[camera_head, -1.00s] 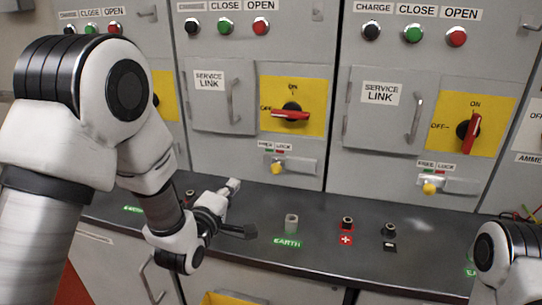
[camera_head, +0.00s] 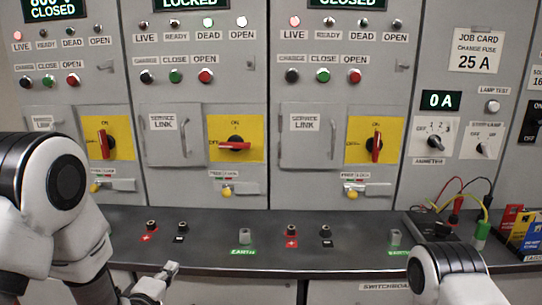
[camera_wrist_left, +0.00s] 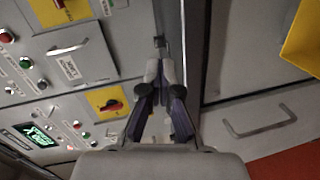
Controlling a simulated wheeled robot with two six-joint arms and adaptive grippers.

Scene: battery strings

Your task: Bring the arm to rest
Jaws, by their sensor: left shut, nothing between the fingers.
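My left arm comes in at the left of the head view. Its gripper (camera_head: 170,270) is low in the picture, near the front edge of the dark bench (camera_head: 270,258). In the left wrist view the fingers of my left gripper (camera_wrist_left: 160,70) are together with nothing between them. My right arm shows only as a white and black link at the lower right of the head view. The right gripper is out of view.
Grey cabinets carry yellow switch plates with red handles, such as the middle one (camera_head: 235,146). Red and black sockets (camera_head: 291,231) and earth points (camera_head: 245,236) stand on the bench. A meter box with leads (camera_head: 430,222) and coloured cards (camera_head: 515,225) are at the right.

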